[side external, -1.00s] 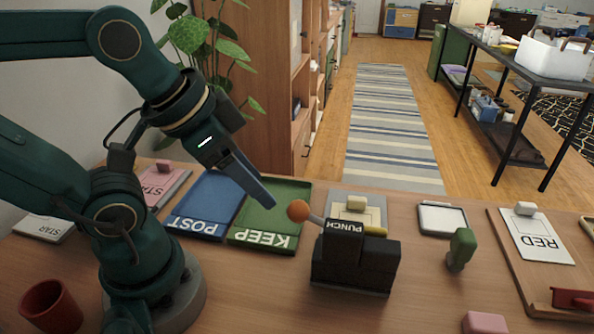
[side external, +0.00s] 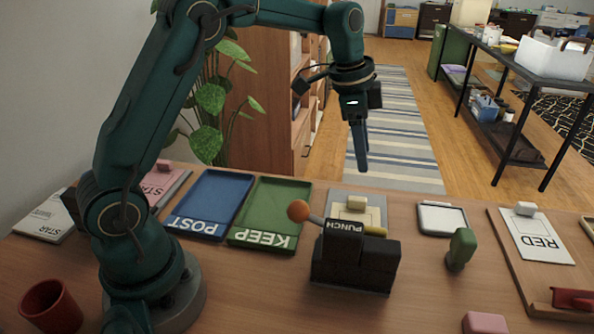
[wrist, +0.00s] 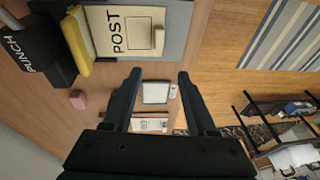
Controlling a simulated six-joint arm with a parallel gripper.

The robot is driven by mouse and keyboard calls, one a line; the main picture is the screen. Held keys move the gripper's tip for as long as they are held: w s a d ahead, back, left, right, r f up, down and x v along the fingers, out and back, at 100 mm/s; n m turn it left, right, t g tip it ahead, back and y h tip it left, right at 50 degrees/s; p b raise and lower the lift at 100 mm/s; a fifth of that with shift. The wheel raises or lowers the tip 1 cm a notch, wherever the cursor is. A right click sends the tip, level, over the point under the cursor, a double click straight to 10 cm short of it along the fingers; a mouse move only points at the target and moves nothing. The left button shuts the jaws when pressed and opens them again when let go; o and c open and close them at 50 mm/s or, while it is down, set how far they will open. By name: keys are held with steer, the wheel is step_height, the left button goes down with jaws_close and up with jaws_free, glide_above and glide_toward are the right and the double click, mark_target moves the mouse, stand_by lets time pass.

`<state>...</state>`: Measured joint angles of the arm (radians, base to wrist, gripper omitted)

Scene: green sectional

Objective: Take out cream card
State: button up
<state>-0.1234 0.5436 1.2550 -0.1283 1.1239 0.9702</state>
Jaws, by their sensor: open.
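The cream card (side external: 346,213), with a small cream block on it, lies flat on a grey plate (side external: 335,199) behind the black punch (side external: 352,262). In the wrist view the card (wrist: 102,36) reads POST, and its edge meets a yellow bar (wrist: 76,42) beside the punch (wrist: 48,55). Whether the card reaches under the bar is hidden. My gripper (side external: 362,168) points down, above and slightly behind the card, apart from it. In the wrist view my gripper (wrist: 160,75) is open with nothing between its fingers.
The blue POST tray (side external: 212,198) and green KEEP tray (side external: 272,205) lie left of the punch. A green-handled stamp (side external: 461,247) and a white-topped pad (side external: 442,218) stand to the right.

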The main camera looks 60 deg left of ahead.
steer(key=g, duration=0.1)
glide_above(357, 198)
steer(key=f, duration=0.6)
steer(key=shift+s+a+f, duration=0.25)
steer(key=shift+s, duration=0.1)
steer(key=shift+w+d+f, duration=0.1)
steer(key=shift+w+f, duration=0.05)
steer(key=shift+f, duration=1.05)
steer(key=shift+w+d+f, duration=0.1)
steer(key=shift+f, duration=1.05)
jaws_close()
